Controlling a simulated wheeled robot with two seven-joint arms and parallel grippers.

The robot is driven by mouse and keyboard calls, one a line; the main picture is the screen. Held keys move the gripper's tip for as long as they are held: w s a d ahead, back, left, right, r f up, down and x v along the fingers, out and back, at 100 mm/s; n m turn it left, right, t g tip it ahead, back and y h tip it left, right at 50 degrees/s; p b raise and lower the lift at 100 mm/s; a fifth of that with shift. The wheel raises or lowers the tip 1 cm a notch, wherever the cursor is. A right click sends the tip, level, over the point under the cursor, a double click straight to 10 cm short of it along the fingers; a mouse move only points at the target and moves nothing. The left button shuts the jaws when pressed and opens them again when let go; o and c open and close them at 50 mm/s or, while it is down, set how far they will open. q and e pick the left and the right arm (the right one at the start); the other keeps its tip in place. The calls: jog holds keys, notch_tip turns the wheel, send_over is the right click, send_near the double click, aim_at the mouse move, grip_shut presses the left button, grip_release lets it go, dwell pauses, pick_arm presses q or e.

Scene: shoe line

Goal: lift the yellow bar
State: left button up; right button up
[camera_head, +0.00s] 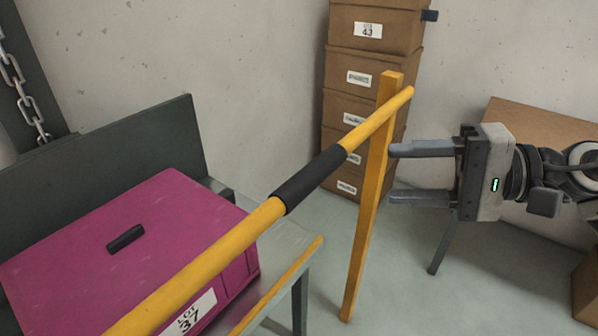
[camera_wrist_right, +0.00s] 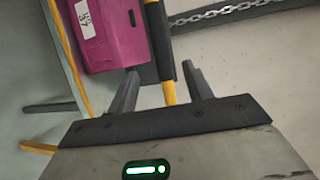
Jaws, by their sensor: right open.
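The yellow bar (camera_head: 212,252) runs diagonally across the head view, from the bottom left up to the top of a yellow post (camera_head: 369,205). A black sleeve (camera_head: 309,179) wraps its middle. My right gripper (camera_head: 393,173) is open and empty, to the right of the post, with its fingers pointing left towards the bar. In the right wrist view the bar (camera_wrist_right: 169,93) and its black sleeve show between the open fingers (camera_wrist_right: 161,72), seemingly beyond the tips. Whether the fingers touch anything is not clear; a gap seems to remain. My left gripper is out of view.
A magenta box (camera_head: 75,240) labelled 37 sits on a grey table beyond the bar. Stacked brown boxes (camera_head: 375,62) stand against the wall behind the post. A brown surface (camera_head: 530,120) lies behind my right arm. A chain (camera_head: 22,95) hangs at the left.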

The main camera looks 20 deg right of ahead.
aim_at(325, 173)
jog(key=p+x, duration=0.3)
jog(key=x, duration=0.4)
jog(key=p+x, duration=0.3)
jog(key=x, duration=0.3)
jog(key=shift+w+a+r, duration=0.15)
jog(key=shift+w+a, duration=0.1)
jog(key=shift+a, duration=0.1)
jog(key=shift+w+a, duration=0.15)
jog(key=shift+a, duration=0.15)
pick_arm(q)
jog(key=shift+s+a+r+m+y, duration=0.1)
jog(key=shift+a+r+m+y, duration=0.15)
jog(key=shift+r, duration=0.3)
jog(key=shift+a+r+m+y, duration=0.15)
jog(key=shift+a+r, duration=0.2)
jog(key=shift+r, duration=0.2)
pick_arm(e)
jog(key=shift+f, duration=0.25)
